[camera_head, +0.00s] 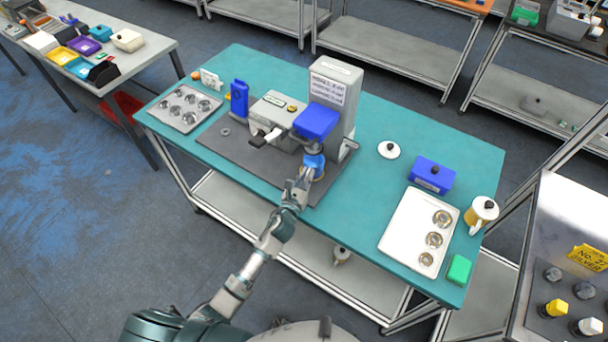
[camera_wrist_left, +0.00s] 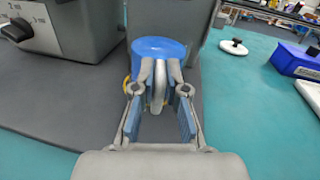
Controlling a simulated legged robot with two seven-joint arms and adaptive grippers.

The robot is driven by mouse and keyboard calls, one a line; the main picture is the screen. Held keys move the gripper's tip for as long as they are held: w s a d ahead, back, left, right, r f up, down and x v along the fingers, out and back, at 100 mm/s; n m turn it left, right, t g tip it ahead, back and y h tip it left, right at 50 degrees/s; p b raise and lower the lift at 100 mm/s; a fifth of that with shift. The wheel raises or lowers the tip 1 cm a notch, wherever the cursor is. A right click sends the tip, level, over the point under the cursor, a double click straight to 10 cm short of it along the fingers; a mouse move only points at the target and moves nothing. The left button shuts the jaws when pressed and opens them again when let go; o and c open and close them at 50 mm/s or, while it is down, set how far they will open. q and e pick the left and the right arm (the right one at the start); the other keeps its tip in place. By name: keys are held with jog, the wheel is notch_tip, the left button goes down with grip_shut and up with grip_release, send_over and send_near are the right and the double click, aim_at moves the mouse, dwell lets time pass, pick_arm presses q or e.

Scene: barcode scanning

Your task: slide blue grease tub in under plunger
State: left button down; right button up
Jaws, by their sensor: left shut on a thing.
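The blue grease tub (camera_head: 315,164) stands on the dark mat at the front of the grey press (camera_head: 336,88), below the press's blue head (camera_head: 317,121). My left gripper (camera_head: 304,178) reaches it from the front. In the left wrist view my left gripper (camera_wrist_left: 159,92) is shut on the light handle (camera_wrist_left: 160,82) of the blue tub (camera_wrist_left: 158,47), with a finger on each side. The plunger is mostly hidden between head and tub, so I cannot tell how well the tub is centred beneath it. My right gripper is not in view.
On the teal table (camera_head: 385,185), a grey device (camera_head: 276,112) stands left of the press and a lever (camera_head: 348,148) sticks out right. A white tray with metal rings (camera_head: 408,228), a blue box (camera_head: 431,174) and a mug (camera_head: 481,211) stand farther right.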

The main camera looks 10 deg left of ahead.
pick_arm(q)
jog(key=shift+d+r, duration=0.2)
jog(key=shift+d, duration=0.1)
jog(key=shift+a, duration=0.25)
jog(key=shift+a+f, duration=0.1)
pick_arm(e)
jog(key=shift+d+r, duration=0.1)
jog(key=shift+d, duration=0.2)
pick_arm(q)
jog(key=shift+w+a+f, duration=0.1)
jog(key=shift+a, duration=0.1)
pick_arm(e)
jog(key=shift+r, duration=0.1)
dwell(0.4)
pick_arm(q)
jog(key=c, duration=1.1)
grip_release()
jog(key=shift+c, duration=0.2)
